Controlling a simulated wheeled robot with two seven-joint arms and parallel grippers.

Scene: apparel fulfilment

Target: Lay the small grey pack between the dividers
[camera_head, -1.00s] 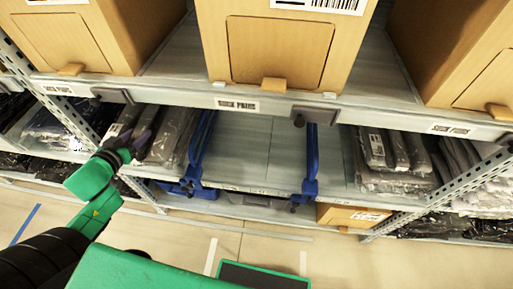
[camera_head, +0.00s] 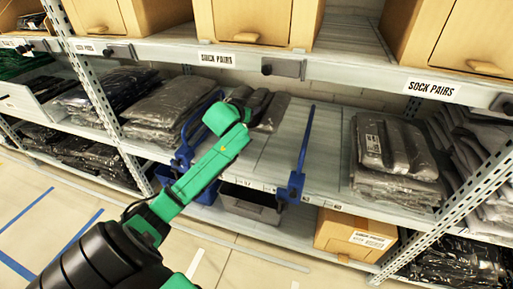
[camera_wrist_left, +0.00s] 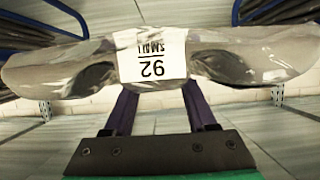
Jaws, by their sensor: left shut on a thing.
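The small grey pack (camera_head: 268,112), in glossy clear film, is gripped by my left gripper (camera_head: 243,97) at the left part of the bare shelf bay. In the left wrist view the pack (camera_wrist_left: 245,62) spans the picture with a white label marked 92, upside down. The purple fingers of my left gripper (camera_wrist_left: 158,92) are shut on its middle. The pack is between the left blue divider (camera_head: 184,155) and the right blue divider (camera_head: 303,150), nearer the left one. Whether it touches the shelf cannot be told. My right gripper is not in view.
The bay floor (camera_head: 270,160) is bare right of the pack. Stacks of grey packs (camera_head: 165,108) lie left of the left divider, and more packs (camera_head: 395,160) lie to the right. The upper shelf edge (camera_head: 350,75) with cardboard boxes runs above.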

